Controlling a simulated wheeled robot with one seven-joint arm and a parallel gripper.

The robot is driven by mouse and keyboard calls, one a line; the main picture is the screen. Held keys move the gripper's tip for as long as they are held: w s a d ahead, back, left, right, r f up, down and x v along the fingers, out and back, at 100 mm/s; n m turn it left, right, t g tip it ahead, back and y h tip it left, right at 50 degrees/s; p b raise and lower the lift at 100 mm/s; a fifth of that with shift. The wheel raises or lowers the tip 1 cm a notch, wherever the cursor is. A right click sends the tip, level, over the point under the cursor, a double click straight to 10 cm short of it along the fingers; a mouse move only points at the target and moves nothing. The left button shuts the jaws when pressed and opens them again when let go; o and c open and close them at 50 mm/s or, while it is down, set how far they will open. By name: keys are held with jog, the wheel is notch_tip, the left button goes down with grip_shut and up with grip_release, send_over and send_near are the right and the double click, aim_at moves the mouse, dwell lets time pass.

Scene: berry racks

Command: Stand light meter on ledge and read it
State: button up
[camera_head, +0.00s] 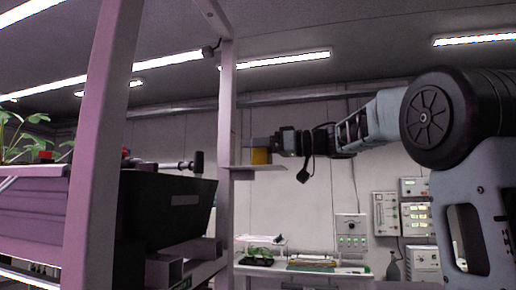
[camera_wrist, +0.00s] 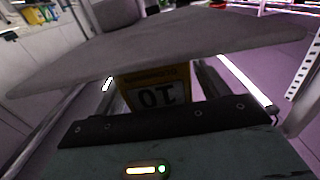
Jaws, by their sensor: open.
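The yellow light meter (camera_head: 260,156) stands upright on the small pale ledge (camera_head: 270,168) fixed to the rack post. In the wrist view the meter (camera_wrist: 155,94) shows upside down, with a "10" on its pale display, against the edge of the grey ledge plate (camera_wrist: 150,50). My gripper (camera_head: 272,145) is at the meter from the right, level with its upper part. In the wrist view my gripper (camera_wrist: 160,88) is open, with a dark finger on either side of the meter. Whether the fingers touch it, I cannot tell.
A rack post (camera_head: 228,100) rises behind the ledge, and a nearer post (camera_head: 95,150) stands left. A dark bin (camera_head: 165,205) sits on the rack. A bench (camera_head: 300,268) with trays and wall instruments (camera_head: 386,213) are beyond. The air right of the ledge, below my arm, looks clear.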

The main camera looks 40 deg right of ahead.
jog(key=b+v, duration=0.3)
jog(key=v, duration=0.9)
jog(key=shift+r, duration=0.1)
